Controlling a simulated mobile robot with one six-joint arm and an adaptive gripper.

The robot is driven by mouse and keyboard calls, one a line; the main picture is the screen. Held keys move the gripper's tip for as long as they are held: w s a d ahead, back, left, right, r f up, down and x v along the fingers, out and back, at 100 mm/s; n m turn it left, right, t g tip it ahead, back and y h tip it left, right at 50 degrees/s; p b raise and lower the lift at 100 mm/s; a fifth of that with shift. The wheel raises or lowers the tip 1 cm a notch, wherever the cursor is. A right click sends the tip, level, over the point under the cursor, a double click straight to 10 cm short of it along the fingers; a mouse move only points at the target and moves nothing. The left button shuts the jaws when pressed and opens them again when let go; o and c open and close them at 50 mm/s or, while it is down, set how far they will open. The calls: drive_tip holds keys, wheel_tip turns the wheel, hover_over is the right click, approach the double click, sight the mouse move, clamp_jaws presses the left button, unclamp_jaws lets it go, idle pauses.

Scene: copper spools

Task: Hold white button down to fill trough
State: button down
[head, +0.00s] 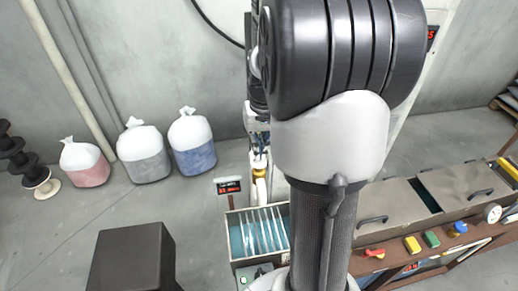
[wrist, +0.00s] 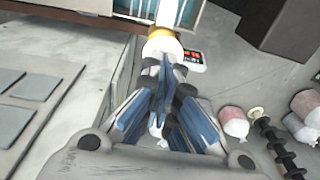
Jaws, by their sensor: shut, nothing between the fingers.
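The trough (head: 232,245) is an open pale-rimmed tank with blue-green inside and several light bars across it, left of my arm in the head view. Part of a blue-interior tank shows at the top of the wrist view (wrist: 110,8). A small grey control box (head: 254,272) stands at the trough's near side. A small white button (head: 243,280) shows on it, partly cut off by the bottom edge. My gripper (wrist: 165,68) is shut and empty in the wrist view. Its tips overlap a white pipe with an orange collar (wrist: 160,44) in the picture; contact cannot be told.
A red digital display (head: 229,186) stands behind the trough. A dark box (head: 132,258) is at the near left. Several tied sacks (head: 143,151) line the wall. A bench with coloured controls (head: 412,244) lies right. Floor between sacks and trough is clear.

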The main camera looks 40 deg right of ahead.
sight(259, 164)
drive_tip(key=shift+f, duration=0.35)
drive_tip(key=shift+f+b, duration=0.6)
drive_tip(key=shift+f, duration=0.3)
idle(6.8)
